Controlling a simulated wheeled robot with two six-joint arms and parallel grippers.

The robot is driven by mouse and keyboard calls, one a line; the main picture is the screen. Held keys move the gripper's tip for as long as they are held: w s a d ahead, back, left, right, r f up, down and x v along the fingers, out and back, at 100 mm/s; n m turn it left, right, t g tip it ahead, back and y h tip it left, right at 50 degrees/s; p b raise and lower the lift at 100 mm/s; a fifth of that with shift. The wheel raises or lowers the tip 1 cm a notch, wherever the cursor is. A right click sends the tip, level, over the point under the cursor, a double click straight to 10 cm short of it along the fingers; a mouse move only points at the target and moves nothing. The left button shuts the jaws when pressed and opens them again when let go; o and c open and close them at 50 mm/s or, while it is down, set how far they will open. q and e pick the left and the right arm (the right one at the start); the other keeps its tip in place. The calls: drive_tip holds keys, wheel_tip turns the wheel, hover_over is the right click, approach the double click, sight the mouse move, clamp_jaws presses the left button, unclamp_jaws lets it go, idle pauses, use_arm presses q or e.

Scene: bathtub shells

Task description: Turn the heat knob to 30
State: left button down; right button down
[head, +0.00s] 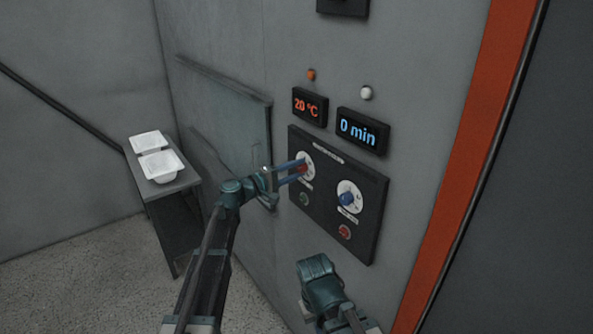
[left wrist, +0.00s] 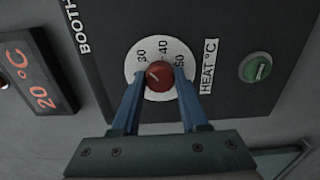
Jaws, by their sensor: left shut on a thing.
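The red heat knob (left wrist: 160,75) sits on a round white dial (left wrist: 150,50) marked 30, 40 and 50, beside a "HEAT °C" label. A short pale mark on the knob lies toward its left side in the left wrist view; its exact reading is hard to tell. My left gripper (head: 300,171) is shut on the knob, with one blue finger on each side; its fingers also show in the left wrist view (left wrist: 159,92). The temperature display (head: 309,106) reads 20 °C in red. My right gripper's fingers do not show; part of my right arm is low in the head view.
On the same dark panel (head: 372,215) are a blue knob (head: 347,199), a green button (head: 304,199) and a red button (head: 344,232). A blue display (head: 362,131) reads 0 min. A shelf (head: 177,181) with two white tubs stands left.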

use_arm(q)
drive_tip(key=shift+s, duration=0.1)
drive_tip(key=shift+c, duration=2.1)
unclamp_jaws()
drive_tip(key=v, duration=1.3)
drive_tip(key=shift+s+a, duration=0.2)
drive_tip(key=shift+a, duration=0.1)
